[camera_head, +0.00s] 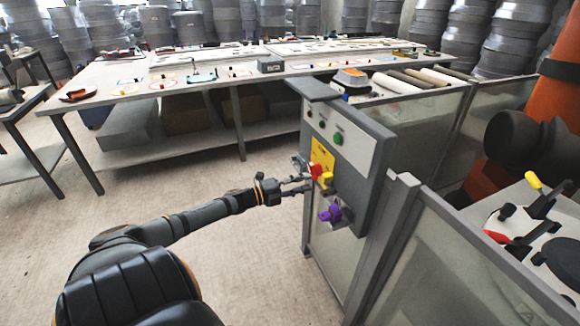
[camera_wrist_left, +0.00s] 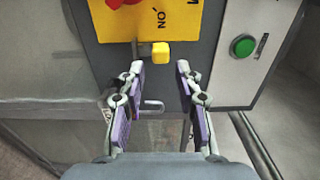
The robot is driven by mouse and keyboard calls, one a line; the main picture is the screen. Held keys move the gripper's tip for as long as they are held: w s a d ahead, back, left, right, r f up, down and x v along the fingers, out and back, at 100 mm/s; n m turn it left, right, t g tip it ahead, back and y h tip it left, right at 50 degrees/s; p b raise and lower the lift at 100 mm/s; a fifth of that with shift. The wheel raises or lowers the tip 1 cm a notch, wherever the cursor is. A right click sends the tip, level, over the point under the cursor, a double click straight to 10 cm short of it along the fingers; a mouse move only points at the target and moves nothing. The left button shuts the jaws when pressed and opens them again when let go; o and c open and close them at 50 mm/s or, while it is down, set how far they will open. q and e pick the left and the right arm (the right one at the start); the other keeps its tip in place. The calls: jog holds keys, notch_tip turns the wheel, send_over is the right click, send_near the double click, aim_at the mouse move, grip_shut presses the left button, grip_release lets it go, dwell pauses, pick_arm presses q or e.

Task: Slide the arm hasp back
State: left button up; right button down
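My left gripper (camera_head: 298,184) is at the front of a grey control box (camera_head: 372,165), reaching in from the left. In the left wrist view my left gripper (camera_wrist_left: 160,72) is open, with its two fingers apart. A yellow block (camera_wrist_left: 160,52) shows just beyond and between the fingertips, below a yellow plate (camera_wrist_left: 165,20). A small bent metal loop (camera_wrist_left: 152,106) lies between the fingers, lower down. I cannot tell which of these parts is the arm hasp. In the head view the yellow block (camera_head: 326,178) sits beside a red knob (camera_head: 316,170). My right gripper is out of view.
A green button (camera_head: 338,138) is above. A metal-framed clear panel (camera_head: 430,250) stands right of the box. A long table (camera_head: 130,88) stands behind. The floor (camera_head: 235,260) left of the box is clear.

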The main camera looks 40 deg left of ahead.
pick_arm(q)
jog(key=shift+v, duration=2.55)
jog(key=shift+a, duration=0.1)
